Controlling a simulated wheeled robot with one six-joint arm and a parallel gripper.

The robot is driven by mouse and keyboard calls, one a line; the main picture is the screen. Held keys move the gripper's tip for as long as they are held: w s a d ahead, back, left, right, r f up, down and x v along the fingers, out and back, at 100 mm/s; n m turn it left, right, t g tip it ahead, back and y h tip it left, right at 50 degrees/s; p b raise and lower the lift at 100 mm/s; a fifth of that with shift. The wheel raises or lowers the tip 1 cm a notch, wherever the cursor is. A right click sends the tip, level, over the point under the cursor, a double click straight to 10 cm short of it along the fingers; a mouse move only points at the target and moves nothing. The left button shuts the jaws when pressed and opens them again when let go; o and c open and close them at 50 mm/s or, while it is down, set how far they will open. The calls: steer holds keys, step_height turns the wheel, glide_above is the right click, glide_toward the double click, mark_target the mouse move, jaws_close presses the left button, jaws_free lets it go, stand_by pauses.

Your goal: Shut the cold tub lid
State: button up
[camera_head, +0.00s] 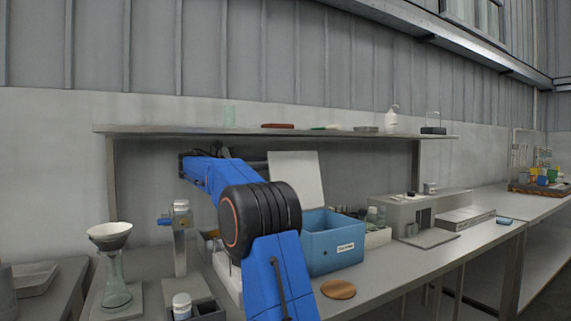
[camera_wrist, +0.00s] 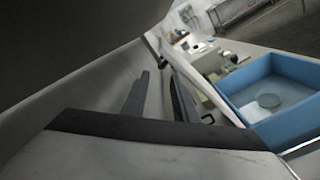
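The cold tub is an open blue box with a white label (camera_head: 333,243) on the bench. Its pale lid (camera_head: 296,180) stands raised, nearly upright, at the tub's back left. The wrist view shows the tub's blue inside (camera_wrist: 270,92) at right, with a round clear thing at its bottom. My gripper (camera_wrist: 160,78) has its two dark fingers apart, with a pale surface showing between and beyond them. In the head view the gripper is mostly hidden by my arm, close to the lid's left edge. I cannot tell whether it touches the lid.
A shelf (camera_head: 240,130) with small items runs above the lid. A flask with a funnel (camera_head: 115,270) and a metal stand (camera_head: 181,240) are at left. A grey device (camera_head: 410,215) stands right of the tub. A round wooden disc (camera_head: 338,289) lies in front. The right front bench is fairly clear.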

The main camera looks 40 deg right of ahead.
mark_target(285, 161)
steer(key=x, duration=1)
steer(key=shift+d, duration=0.2)
jaws_close()
steer(key=shift+r, duration=0.1)
